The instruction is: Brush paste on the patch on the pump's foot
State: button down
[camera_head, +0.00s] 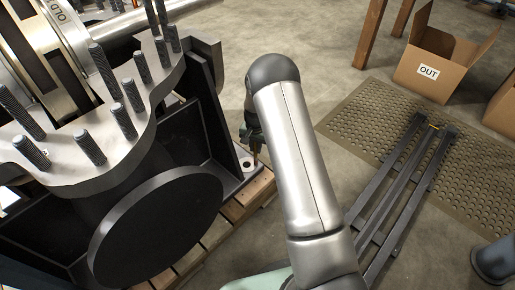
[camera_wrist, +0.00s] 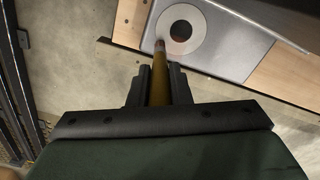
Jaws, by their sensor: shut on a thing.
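The pump (camera_head: 150,220) is a large dark casing with a studded flange, at the left of the head view. Its grey foot (camera_head: 240,184) also shows in the wrist view (camera_wrist: 235,50). The pale ring-shaped patch (camera_wrist: 202,28) surrounds a dark hole in the foot. My gripper (camera_wrist: 160,90) is shut on the brush (camera_wrist: 159,75), a slim yellow-brown stick with a reddish tip. In the wrist view the tip overlaps the patch's lower left edge; I cannot tell whether it touches. In the head view my gripper (camera_head: 256,146) is small and partly hidden beside the foot.
The foot rests on a wooden pallet (camera_head: 250,198). The pump's upright dark wall stands close left of my gripper. A dark metal rack (camera_head: 402,190) lies on the perforated mat (camera_head: 350,118) at right. A cardboard box marked OUT (camera_head: 425,75) stands behind. Bare floor lies between.

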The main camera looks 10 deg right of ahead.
jog(key=shift+w+a+b, duration=0.25)
jog(key=shift+w+a, duration=0.3)
jog(key=shift+w, duration=0.25)
jog(key=shift+w+a+b, duration=0.2)
jog(key=shift+w+a, duration=0.3)
jog(key=shift+w, duration=0.3)
jog(key=shift+s+d+p, duration=0.25)
jog(key=shift+s+d, duration=0.1)
jog(key=shift+s, duration=0.2)
jog(key=shift+s+d+p, duration=0.2)
jog(key=shift+s+d, duration=0.15)
jog(key=shift+s, duration=0.2)
dwell(0.9)
jog(key=shift+r+p, duration=1.9)
jog(key=shift+r, duration=1.05)
